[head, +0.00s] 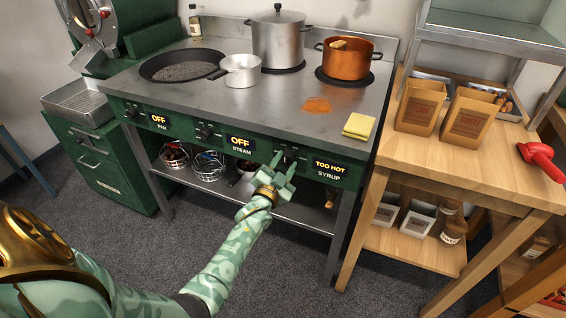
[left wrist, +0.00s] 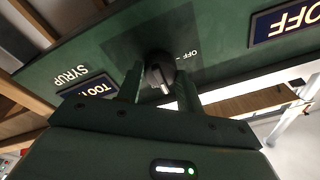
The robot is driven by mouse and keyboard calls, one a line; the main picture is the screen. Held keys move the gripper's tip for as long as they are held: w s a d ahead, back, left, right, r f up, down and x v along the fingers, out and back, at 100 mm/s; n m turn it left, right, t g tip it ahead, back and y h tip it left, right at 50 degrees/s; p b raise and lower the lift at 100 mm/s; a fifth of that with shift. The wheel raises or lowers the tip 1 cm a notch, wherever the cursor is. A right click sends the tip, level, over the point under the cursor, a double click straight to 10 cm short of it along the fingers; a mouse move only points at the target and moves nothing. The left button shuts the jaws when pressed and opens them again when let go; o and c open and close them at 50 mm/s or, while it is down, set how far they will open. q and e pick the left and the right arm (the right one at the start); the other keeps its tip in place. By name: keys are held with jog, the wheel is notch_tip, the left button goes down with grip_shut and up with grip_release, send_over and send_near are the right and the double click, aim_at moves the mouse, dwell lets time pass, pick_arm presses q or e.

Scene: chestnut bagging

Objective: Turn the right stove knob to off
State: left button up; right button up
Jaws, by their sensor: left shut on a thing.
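The right stove knob (left wrist: 160,72) is black and round, on the green front panel (left wrist: 110,50) of the stove. My left gripper (head: 282,166) reaches up to it from the front, and its jaws are shut on the knob. In the left wrist view the two fingers stand on either side of the knob, with an OFF mark printed on the panel near it. The display (head: 329,171) beside the knob reads TOO HOT, SYRUP. The knob is mostly hidden by the gripper in the head view. My right gripper is not in view.
A copper pot (head: 346,62) stands on the back right burner, with an orange spill (head: 317,105) and a yellow sponge (head: 358,126) in front. The PAN and STEAM displays read OFF. A wooden table (head: 460,160) with paper bags stands right of the stove.

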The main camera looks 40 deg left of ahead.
pick_arm(q)
jog(key=n+p, duration=0.1)
jog(key=n, duration=0.4)
jog(key=shift+d+g+y+p, duration=0.1)
jog(key=shift+g+y+p, duration=0.2)
jog(key=shift+y+p, duration=0.1)
jog(key=n+y+p, duration=0.1)
jog(key=n, duration=0.4)
jog(key=shift+r+p, duration=0.1)
jog(key=shift+p, duration=0.25)
jog(key=n+g+p, duration=0.1)
jog(key=n, duration=0.4)
jog(key=shift+p, duration=0.3)
jog(key=shift+n+g+p, duration=0.3)
jog(key=shift+n+p, duration=0.25)
jog(key=shift+n, duration=1.75)
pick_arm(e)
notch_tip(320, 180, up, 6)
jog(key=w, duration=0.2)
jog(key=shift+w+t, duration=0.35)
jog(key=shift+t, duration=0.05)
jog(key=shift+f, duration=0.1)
pick_arm(q)
jog(key=o, duration=1)
